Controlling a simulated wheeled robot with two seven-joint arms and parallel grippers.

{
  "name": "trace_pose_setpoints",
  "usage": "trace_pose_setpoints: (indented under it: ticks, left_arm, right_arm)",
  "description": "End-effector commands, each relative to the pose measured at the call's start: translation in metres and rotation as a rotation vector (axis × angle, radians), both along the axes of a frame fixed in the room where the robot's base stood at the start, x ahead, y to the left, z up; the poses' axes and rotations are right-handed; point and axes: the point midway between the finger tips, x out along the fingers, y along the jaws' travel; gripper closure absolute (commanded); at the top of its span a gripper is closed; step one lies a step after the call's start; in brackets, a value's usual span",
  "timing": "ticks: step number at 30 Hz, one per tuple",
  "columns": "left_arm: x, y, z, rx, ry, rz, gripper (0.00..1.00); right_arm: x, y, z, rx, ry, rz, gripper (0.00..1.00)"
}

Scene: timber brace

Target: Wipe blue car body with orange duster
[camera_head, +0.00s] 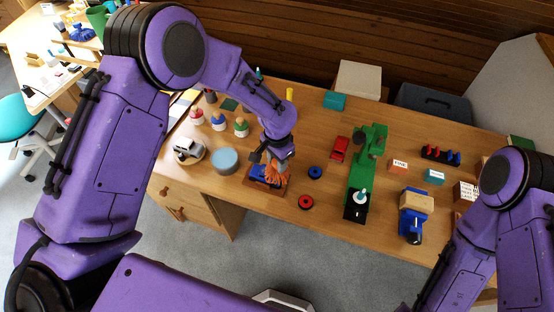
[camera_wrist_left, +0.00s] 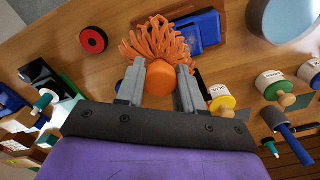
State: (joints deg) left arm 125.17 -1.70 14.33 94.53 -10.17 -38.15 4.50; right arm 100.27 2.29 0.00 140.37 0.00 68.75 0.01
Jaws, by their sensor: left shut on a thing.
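My left gripper (camera_wrist_left: 163,88) is shut on the orange duster (camera_wrist_left: 155,40), holding it by its round orange end between the two grey fingers. The duster's strands spread out beyond the fingers. In the head view the duster (camera_head: 273,168) is over the blue car body (camera_head: 262,174), which sits on a brown board near the table's front edge. In the left wrist view the blue car body (camera_wrist_left: 203,30) is just beyond and right of the strands, and they overlap part of it. Whether the strands press on it I cannot tell. My right gripper is outside the views.
A round blue-grey tin (camera_head: 224,160) and a white toy car (camera_head: 186,149) stand left of the board. Several paint bottles (camera_head: 219,123) stand behind. A blue wheel (camera_head: 315,172) and a red wheel (camera_head: 306,202) lie to the right, before a tall green machine (camera_head: 364,170).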

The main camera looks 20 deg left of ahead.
Motion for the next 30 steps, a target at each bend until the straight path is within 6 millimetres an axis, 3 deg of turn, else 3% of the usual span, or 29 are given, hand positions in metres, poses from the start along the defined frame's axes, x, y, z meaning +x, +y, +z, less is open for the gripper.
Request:
trace_pose_setpoints:
  ticks: [17, 30]
  left_arm:
    - [0.000, 0.001, -0.009, 0.000, 0.000, 0.001, 0.88]
    - [0.001, 0.033, -0.007, 0.000, 0.000, 0.000, 0.88]
  right_arm:
    - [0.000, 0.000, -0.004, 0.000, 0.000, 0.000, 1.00]
    - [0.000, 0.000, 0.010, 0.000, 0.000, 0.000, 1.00]
